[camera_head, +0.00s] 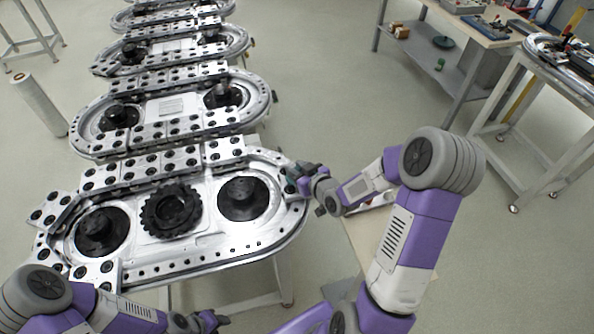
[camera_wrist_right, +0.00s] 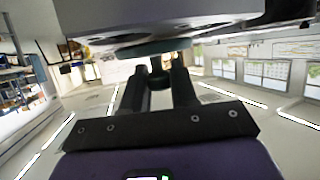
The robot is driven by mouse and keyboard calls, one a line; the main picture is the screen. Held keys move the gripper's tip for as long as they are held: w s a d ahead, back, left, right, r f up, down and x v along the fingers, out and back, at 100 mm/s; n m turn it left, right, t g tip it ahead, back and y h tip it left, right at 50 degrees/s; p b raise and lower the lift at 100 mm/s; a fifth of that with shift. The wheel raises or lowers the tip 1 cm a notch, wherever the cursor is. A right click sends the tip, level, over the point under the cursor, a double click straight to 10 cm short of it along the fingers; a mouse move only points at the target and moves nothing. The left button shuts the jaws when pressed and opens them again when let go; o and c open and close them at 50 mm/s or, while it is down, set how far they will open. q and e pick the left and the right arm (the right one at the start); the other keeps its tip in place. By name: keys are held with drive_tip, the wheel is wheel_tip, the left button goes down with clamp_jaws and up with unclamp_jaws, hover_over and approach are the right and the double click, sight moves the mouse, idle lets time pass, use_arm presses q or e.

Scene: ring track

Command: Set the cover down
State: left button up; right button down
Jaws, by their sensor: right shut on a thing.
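My right gripper (camera_head: 303,170) is at the right end of the nearest ring track (camera_head: 195,262). In the right wrist view the gripper (camera_wrist_right: 158,85) is shut on the dark knob of a thin dark-green disc, which I take to be the cover (camera_wrist_right: 142,48). A little of the cover (camera_head: 291,187) shows in the head view, mostly hidden by the gripper. The cover lies right against or just over a metal part with dark round holes; I cannot tell whether they touch. My left gripper (camera_head: 218,320) is low at the picture's bottom edge, its fingers too small to judge.
A black toothed wheel (camera_head: 171,212) sits mid-track between two black hubs (camera_head: 243,199). More ring tracks (camera_head: 175,110) run behind. A workbench (camera_head: 470,30) with a shelf stands at the back right, beside another table (camera_head: 550,75). The floor between is clear.

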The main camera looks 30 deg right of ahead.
sight(298, 170)
drive_tip(key=shift+f, duration=0.15)
drive_tip(key=c, duration=0.9)
unclamp_jaws()
drive_tip(key=shift+s+r, duration=0.2)
drive_tip(key=shift+r, duration=0.1)
drive_tip(key=p+v, duration=0.1)
drive_tip(key=v, duration=0.5)
drive_tip(key=shift+p+v, duration=2.75)
drive_tip(key=shift+p, duration=4.6)
